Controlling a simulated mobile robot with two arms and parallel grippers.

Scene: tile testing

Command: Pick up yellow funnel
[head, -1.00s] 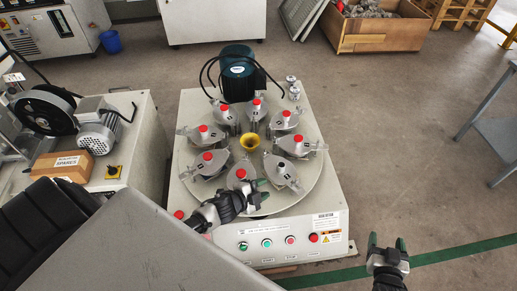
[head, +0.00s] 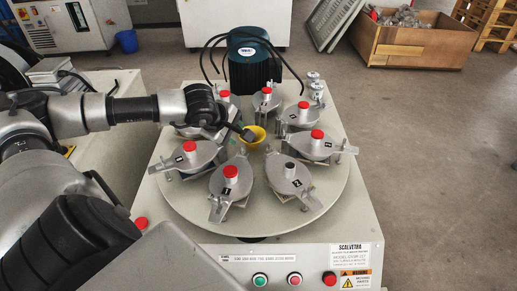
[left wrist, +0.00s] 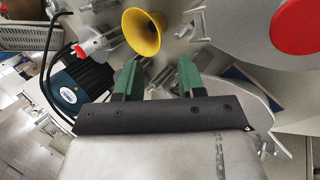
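The yellow funnel (head: 254,134) stands at the middle of the round plate (head: 315,219), ringed by grey clamps. In the left wrist view the funnel (left wrist: 143,30) shows its round mouth, just beyond my fingertips and a little to their left. My left gripper (head: 245,134) reaches in from the left, close to the funnel, and partly covers it in the head view. In the left wrist view its two green fingers (left wrist: 158,76) are apart with nothing between them. My right gripper is not in view.
Several grey clamps with red knobs (head: 230,171) stand around the funnel; one has a black knob (head: 290,168). A dark green motor (head: 251,62) stands behind the plate. The machine's front panel (head: 205,255) carries buttons.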

